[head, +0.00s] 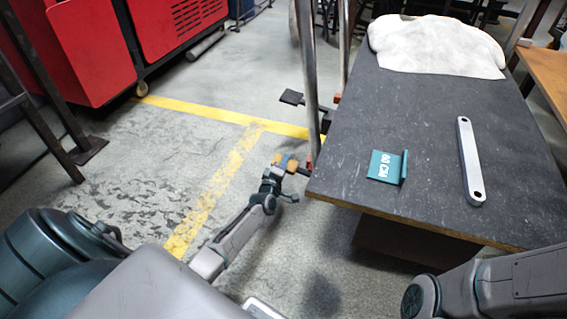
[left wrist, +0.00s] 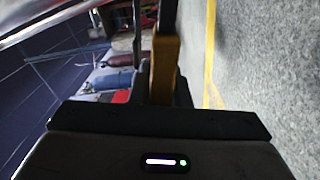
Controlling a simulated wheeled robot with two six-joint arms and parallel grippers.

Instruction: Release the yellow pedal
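The yellow pedal (head: 291,166) is low beside the left leg of the dark-topped table, joined to a dark lever. My left gripper (head: 280,172) reaches down from the lower left, with its tip end at the pedal. In the left wrist view a yellow upright piece (left wrist: 165,68) stands right in front of the dark gripper body. The fingertips are small and partly hidden, so I cannot tell whether they grip, press or only sit beside the pedal. My right arm shows at the lower right, but its gripper is out of view.
The dark tabletop (head: 345,140) holds a teal bracket (head: 382,166), a grey metal bar (head: 469,160) and a pale cloth (head: 435,45). A black pedal (head: 291,97) sits farther back. Red cabinets (head: 110,45) stand at the upper left. The floor with yellow lines (head: 215,190) is clear.

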